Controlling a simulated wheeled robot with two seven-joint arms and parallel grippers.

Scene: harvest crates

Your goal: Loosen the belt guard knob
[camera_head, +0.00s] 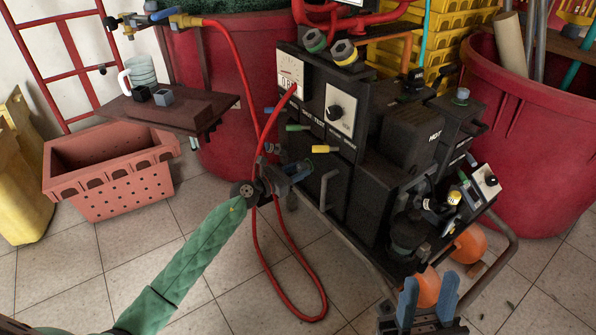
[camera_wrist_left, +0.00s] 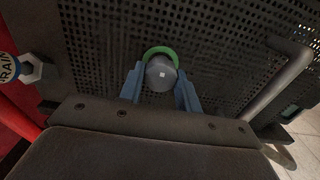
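The knob (camera_wrist_left: 161,74) is dark and round with a green ring behind it, on a black perforated guard panel (camera_wrist_left: 225,65) in the left wrist view. My left gripper (camera_wrist_left: 160,88) has one blue finger on each side of the knob. The fingers look open, with a narrow gap at left; contact at right cannot be told. In the head view my left gripper (camera_head: 293,172) is at the left side of the black machine (camera_head: 375,150), and the knob is hidden there. My right gripper (camera_head: 427,300) is open and empty in front of the machine's lower right.
A red hose (camera_head: 262,240) loops to the floor beside my left gripper. A bent handle (camera_wrist_left: 282,85) stands right of the knob, and a drain-labelled fitting (camera_wrist_left: 28,68) left of it. A pink crate (camera_head: 105,185) and brown shelf (camera_head: 170,110) are at left; orange round things (camera_head: 468,245) lie at lower right.

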